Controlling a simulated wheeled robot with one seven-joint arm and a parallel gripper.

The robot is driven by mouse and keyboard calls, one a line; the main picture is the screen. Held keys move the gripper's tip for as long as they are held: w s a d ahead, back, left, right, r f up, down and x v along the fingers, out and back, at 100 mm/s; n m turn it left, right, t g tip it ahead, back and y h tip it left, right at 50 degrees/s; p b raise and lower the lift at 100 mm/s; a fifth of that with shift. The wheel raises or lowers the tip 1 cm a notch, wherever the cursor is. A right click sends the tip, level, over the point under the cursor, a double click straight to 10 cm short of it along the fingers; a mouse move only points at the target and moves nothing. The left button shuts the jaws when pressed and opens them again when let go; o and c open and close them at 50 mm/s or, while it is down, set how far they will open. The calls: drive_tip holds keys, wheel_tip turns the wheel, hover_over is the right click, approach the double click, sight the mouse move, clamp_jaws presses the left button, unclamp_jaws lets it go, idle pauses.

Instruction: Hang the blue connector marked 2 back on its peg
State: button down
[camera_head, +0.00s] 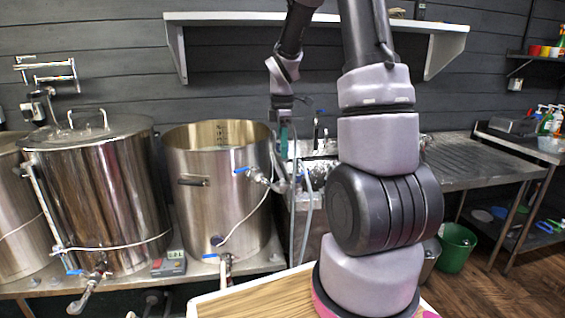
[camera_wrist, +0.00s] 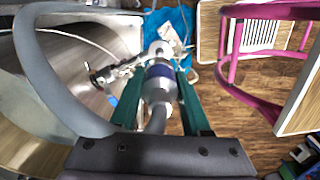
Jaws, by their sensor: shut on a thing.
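My gripper (camera_wrist: 160,78) has green fingers. In the wrist view they are shut on the blue-banded metal connector (camera_wrist: 160,88), which has a grey hose (camera_wrist: 42,75) on it. The hose loops out to the left. No number can be read on the connector. In the head view my gripper (camera_head: 284,142) is small and hangs just right of the open steel kettle, and the held connector is hard to make out there. A light hose (camera_head: 306,215) hangs below it. I cannot pick out the peg in either view.
The open kettle (camera_head: 215,185) has a valve (camera_head: 262,177) on its right side, close to my gripper. A lidded kettle (camera_head: 100,200) stands left. A white shelf (camera_head: 320,20) hangs above. A sink counter (camera_head: 475,165) is at right. Pink framing (camera_wrist: 235,60) shows in the wrist view.

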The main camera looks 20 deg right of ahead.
drive_tip(key=shift+r, duration=0.85)
drive_tip(key=shift+r, duration=2.25)
